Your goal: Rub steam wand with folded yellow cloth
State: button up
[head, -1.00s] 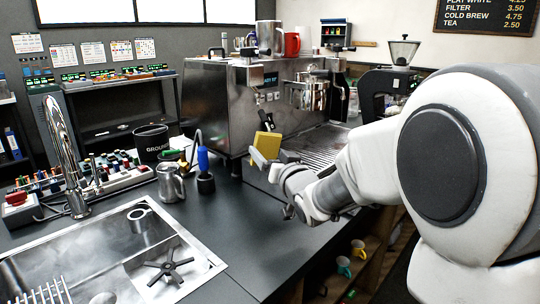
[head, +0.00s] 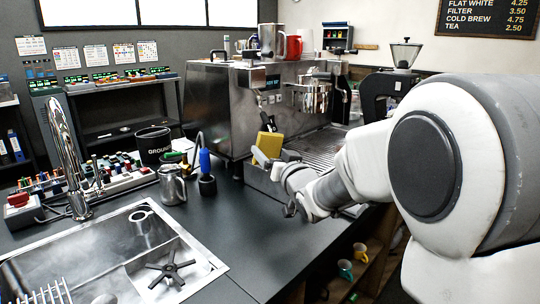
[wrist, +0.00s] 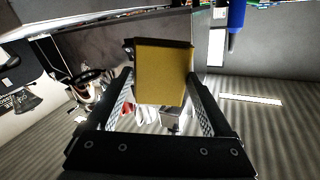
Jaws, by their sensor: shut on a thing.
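The folded yellow cloth (head: 269,145) is a small flat square held in my gripper (head: 263,157). In the wrist view the cloth (wrist: 163,68) stands between the two fingers of my gripper (wrist: 163,92), which are shut on it. The cloth is in front of the steel espresso machine (head: 222,105), left of its drip tray. A short black part (head: 267,121) shows just above the cloth; I cannot tell whether it belongs to the steam wand. The steam wand is not clearly made out. Whether the cloth touches anything is unclear.
A blue-handled tool (head: 205,162) and a steel pitcher (head: 172,186) stand left of my gripper. A sink (head: 120,250) is at the lower left. A black knock-out bin (head: 153,145) is behind. The dark counter (head: 235,225) before the machine is clear.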

jog(key=shift+w+d+f+b, duration=0.1)
jog(key=shift+w+d+b, duration=0.25)
jog(key=shift+b, duration=0.55)
jog(key=shift+s+a+b, duration=0.35)
jog(key=shift+a+b, duration=0.05)
jog(key=shift+a, duration=0.35)
jog(key=b+v, duration=0.1)
jog(key=v, duration=0.5)
jog(key=shift+s+d, duration=0.1)
jog(key=shift+d, duration=0.05)
jog(key=b+v, duration=0.1)
jog(key=v, duration=0.1)
jog(key=shift+s+d, duration=0.1)
jog(key=shift+s, duration=0.25)
